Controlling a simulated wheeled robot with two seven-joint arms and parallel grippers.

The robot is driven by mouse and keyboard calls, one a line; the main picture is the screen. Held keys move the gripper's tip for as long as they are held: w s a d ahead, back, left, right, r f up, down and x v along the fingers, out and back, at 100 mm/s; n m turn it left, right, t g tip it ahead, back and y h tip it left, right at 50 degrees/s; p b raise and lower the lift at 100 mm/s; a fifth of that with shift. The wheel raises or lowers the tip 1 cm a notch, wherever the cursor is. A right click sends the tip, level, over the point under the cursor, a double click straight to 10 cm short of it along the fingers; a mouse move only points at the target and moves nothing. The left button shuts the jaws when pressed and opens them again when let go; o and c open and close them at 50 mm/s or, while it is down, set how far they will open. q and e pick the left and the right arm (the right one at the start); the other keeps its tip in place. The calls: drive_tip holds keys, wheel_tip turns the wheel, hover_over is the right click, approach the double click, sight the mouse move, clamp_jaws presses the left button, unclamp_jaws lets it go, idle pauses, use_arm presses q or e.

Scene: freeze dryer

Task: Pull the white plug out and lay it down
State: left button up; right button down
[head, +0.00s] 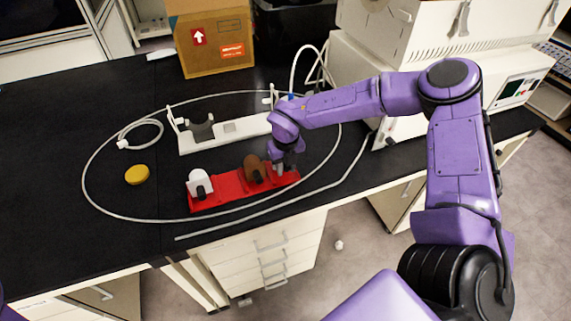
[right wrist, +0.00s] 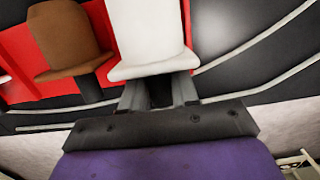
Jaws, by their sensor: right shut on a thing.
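A red rack (head: 228,197) lies on the black bench. A white plug with a dark stem (head: 198,180) sits at its left end, and a brown plug (head: 255,172) sits right of it. My right gripper (head: 284,165) is at the rack's right end. In the right wrist view, its fingers (right wrist: 160,94) are shut on the dark stem under another white plug (right wrist: 147,35), right of the brown plug (right wrist: 66,35). My gripper mostly hides this plug in the head view. Whether it is still seated cannot be told. My left gripper is out of view.
A white stand (head: 228,133) with a dark cradle is behind the rack. A pale tube (head: 110,212) loops around both. A yellow disc (head: 137,175) lies at left. A cardboard box (head: 208,45) and white machine (head: 430,60) stand behind. The bench's left side is clear.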

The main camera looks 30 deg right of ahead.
drive_tip(key=shift+s+r, duration=0.15)
drive_tip(key=shift+r, duration=0.05)
drive_tip(key=shift+f, duration=0.15)
drive_tip(key=shift+w+f+b, duration=0.2)
drive_tip(key=shift+f+b, duration=0.45)
drive_tip(key=shift+f, duration=0.1)
drive_tip(key=c, duration=0.8)
unclamp_jaws()
